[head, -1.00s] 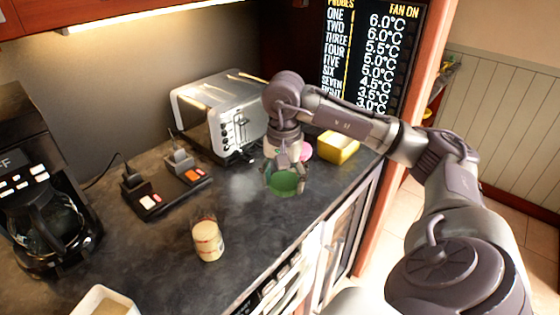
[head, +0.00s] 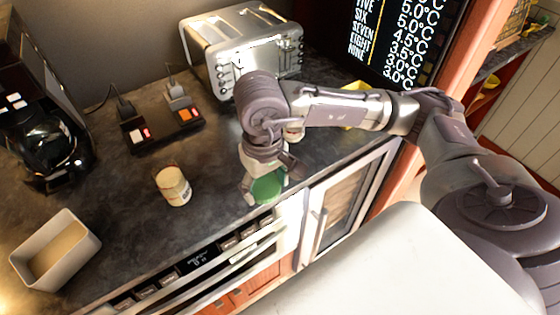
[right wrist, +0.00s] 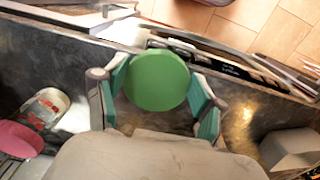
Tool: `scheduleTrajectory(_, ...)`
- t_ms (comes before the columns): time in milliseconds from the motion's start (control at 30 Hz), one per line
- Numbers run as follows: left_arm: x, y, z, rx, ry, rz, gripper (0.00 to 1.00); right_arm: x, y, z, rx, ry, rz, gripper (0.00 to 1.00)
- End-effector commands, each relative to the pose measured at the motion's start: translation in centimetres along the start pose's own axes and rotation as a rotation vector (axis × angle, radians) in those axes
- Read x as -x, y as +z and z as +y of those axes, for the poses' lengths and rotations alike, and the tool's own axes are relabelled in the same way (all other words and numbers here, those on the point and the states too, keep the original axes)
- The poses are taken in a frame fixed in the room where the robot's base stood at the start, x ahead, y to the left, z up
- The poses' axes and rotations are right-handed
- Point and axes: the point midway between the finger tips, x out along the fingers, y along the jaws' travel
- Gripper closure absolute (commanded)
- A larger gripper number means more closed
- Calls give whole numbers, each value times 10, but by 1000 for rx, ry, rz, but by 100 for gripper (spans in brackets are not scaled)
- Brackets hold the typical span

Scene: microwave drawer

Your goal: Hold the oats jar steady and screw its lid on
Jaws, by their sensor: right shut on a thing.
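A cream-coloured jar (head: 172,186) stands upright on the dark counter and looks to have no lid; its label is not readable. My right gripper (head: 268,190) is shut on a round green lid (head: 270,186), held to the right of the jar and apart from it, near the counter's front edge. In the right wrist view the green lid (right wrist: 155,80) sits between the two fingers of the gripper (right wrist: 158,100). My left gripper is in neither view, and nothing is seen holding the jar.
A toaster (head: 243,50) and a black switch unit (head: 160,128) stand behind. A coffee maker (head: 40,140) is at left, a beige open bin (head: 55,250) at front left. A pink-lidded jar (right wrist: 30,128) lies left in the wrist view. Counter around the cream jar is clear.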

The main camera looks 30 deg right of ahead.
Motion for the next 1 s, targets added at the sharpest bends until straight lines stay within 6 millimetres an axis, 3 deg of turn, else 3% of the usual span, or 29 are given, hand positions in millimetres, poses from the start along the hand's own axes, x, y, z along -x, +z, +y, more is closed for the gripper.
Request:
scheduleTrajectory(200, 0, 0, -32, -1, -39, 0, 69, 0, 0, 0, 1, 0, 1, 46)
scheduleTrajectory(367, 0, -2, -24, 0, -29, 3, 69, 4, -10, -8, -4, -2, 4, 46)
scheduleTrajectory(467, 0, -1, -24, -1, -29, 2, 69, 14, -29, -28, -15, -2, 8, 46)
scheduleTrajectory(700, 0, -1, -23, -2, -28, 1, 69, 59, -89, -95, -63, 1, 10, 46)
scheduleTrajectory(833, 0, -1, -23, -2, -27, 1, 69, 85, -111, -126, -95, 1, 9, 46)
scheduleTrajectory(1000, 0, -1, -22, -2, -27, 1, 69, 106, -125, -147, -127, 1, 5, 46)
